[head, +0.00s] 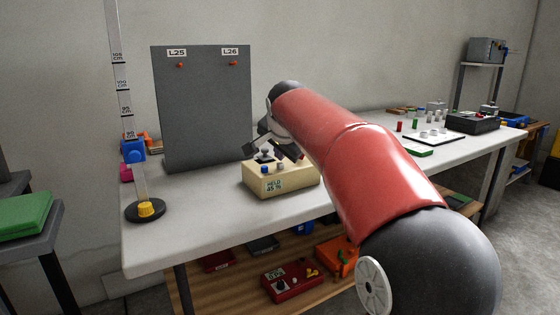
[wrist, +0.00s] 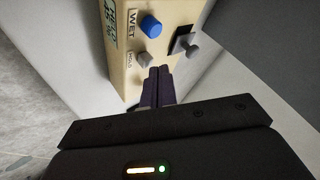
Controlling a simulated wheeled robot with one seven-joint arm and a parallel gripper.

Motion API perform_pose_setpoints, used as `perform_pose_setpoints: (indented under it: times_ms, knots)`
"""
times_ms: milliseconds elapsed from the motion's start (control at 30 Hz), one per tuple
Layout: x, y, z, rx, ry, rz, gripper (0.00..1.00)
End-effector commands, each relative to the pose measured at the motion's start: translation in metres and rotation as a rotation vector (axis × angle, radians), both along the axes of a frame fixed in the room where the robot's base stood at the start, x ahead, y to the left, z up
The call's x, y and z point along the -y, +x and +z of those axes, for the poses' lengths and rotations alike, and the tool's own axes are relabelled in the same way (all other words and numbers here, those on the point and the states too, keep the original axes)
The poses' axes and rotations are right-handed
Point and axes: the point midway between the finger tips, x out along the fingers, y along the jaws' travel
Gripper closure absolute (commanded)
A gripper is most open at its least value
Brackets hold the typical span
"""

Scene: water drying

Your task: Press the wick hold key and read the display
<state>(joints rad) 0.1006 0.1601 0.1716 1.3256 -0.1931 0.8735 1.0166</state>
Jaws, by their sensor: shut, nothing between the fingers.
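A cream meter box (head: 300,186) stands on the white table under my arm. Its display (head: 274,186) appears to read "HELD 45 %" in the head view; in the wrist view the display (wrist: 112,28) is seen steeply from the side. The wrist view shows a blue key (wrist: 151,26) beside the label WET and a grey hold key (wrist: 144,60) beside the label HOLD. A dark socket or lever part (wrist: 184,43) sits on the box too. My gripper (wrist: 159,70) is shut and empty, its tips close beside the grey key; I cannot tell whether they touch.
A dark grey panel (head: 205,110) labelled L25 and L26 stands behind the box. A height scale post (head: 146,209) with a blue slider stands at the left. A tray with small cylinders (head: 433,138) lies to the right. The table's front left is clear.

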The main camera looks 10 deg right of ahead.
Motion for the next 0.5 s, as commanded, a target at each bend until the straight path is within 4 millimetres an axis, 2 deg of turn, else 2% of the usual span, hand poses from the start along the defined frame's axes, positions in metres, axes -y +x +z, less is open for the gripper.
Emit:
perform_pose_setpoints:
  times_ms: [100,500]
  knots:
    - [-0.0001,0.0001,0.0088,0.0,0.0,0.0,1.0]
    - [-0.0003,0.0,0.0116,0.001,0.0,0.001,1.0]
